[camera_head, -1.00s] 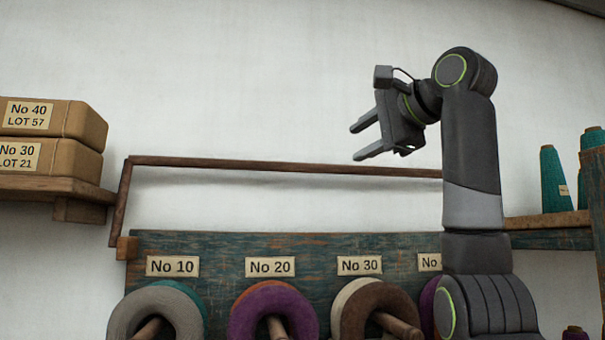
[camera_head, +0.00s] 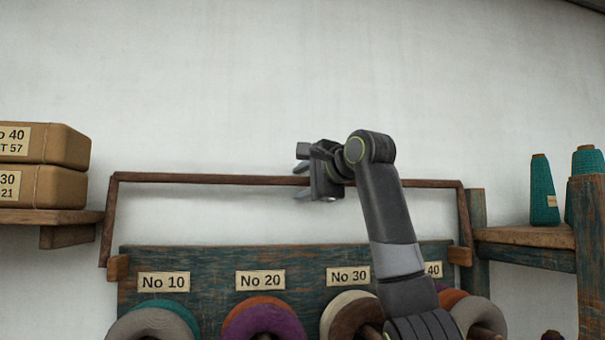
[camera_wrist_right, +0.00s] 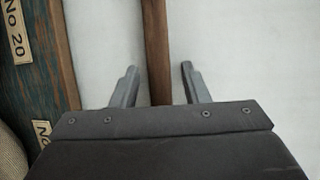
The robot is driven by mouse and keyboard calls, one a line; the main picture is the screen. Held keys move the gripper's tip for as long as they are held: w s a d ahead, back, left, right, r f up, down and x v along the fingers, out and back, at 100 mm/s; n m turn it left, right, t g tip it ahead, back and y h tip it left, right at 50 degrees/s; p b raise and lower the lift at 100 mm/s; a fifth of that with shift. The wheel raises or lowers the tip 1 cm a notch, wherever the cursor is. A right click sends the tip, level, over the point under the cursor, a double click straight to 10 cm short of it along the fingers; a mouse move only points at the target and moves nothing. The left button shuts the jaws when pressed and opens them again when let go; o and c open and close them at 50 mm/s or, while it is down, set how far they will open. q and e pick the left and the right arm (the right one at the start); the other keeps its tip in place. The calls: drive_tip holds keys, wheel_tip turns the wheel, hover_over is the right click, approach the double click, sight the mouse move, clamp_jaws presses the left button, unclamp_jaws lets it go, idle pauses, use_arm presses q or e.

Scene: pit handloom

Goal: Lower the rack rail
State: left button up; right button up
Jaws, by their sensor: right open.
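The rack rail (camera_head: 220,179) is a long brown wooden bar, standing raised above the blue-green rack board (camera_head: 210,258) on two side arms. My right gripper (camera_head: 301,180) is at the middle of the rail in the head view. In the right wrist view, the rail (camera_wrist_right: 156,50) runs between the two open fingers (camera_wrist_right: 158,85), with a gap on each side. The fingers look clear of the wood. My left gripper is not in view.
Wrapped parcels (camera_head: 45,188) sit on a shelf at the left. Teal cones (camera_head: 543,190) stand on a shelf (camera_head: 525,236) at the right. The wall above the rail is clear.

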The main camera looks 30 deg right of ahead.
drive_tip(key=shift+w, duration=0.25)
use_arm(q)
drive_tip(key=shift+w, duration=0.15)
use_arm(e)
drive_tip(key=shift+s, duration=0.15)
drive_tip(key=shift+c, duration=0.2)
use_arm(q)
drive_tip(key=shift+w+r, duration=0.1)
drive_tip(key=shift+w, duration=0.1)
use_arm(e)
clamp_jaws()
